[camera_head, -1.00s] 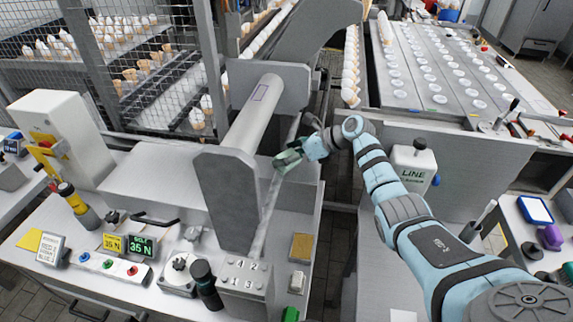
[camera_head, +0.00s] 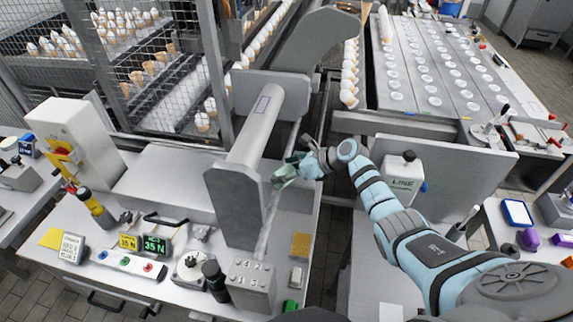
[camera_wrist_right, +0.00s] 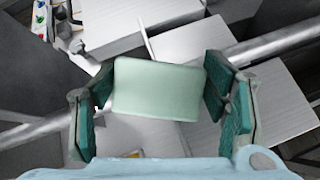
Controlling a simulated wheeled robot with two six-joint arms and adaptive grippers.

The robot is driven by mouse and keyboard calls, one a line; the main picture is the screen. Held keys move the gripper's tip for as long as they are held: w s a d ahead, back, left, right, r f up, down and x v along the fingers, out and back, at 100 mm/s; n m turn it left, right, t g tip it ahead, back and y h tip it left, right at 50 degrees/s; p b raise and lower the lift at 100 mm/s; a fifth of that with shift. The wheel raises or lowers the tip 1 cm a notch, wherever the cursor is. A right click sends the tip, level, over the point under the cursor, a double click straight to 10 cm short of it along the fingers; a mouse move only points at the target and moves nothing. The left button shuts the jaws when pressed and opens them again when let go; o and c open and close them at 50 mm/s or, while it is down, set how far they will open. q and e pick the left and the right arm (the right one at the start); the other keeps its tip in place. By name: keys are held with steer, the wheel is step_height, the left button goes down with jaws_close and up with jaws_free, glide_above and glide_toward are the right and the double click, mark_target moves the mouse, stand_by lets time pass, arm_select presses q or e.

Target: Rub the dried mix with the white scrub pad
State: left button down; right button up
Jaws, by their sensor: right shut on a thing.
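My right gripper (camera_head: 284,173) is shut on a pale green-white block (camera_wrist_right: 158,90), seen between its teal finger pads in the right wrist view. In the head view it hangs beside the grey cylinder (camera_head: 257,125), right of its upright end plate (camera_head: 235,208). I cannot tell whether the block touches anything. A small white pad (camera_head: 296,277) lies on the bench near its right edge, between a yellow-brown pad (camera_head: 301,245) and a green one (camera_head: 291,306). I cannot make out any dried mix. My left gripper is not in view.
A grey box with numbered holes (camera_head: 248,284) and a black-topped bottle (camera_head: 214,280) stand in front of the end plate. A mesh guard (camera_head: 165,85) stands behind the bench.

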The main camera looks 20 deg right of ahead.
steer(key=shift+s+d+r, duration=0.3)
steer(key=shift+d+r, duration=0.1)
steer(key=shift+r, duration=0.45)
steer(key=shift+s+d+r, duration=0.3)
steer(key=shift+d+r, duration=0.1)
steer(key=shift+r, duration=0.4)
steer(key=shift+s+d+r, duration=0.3)
steer(key=shift+d+r, duration=0.1)
steer(key=shift+r, duration=0.45)
steer(key=shift+s+d+r, duration=0.25)
steer(key=shift+d+r, duration=0.1)
steer(key=shift+r, duration=0.3)
steer(key=shift+s+d+r, duration=0.2)
steer(key=shift+d+r, duration=0.1)
steer(key=shift+r, duration=0.35)
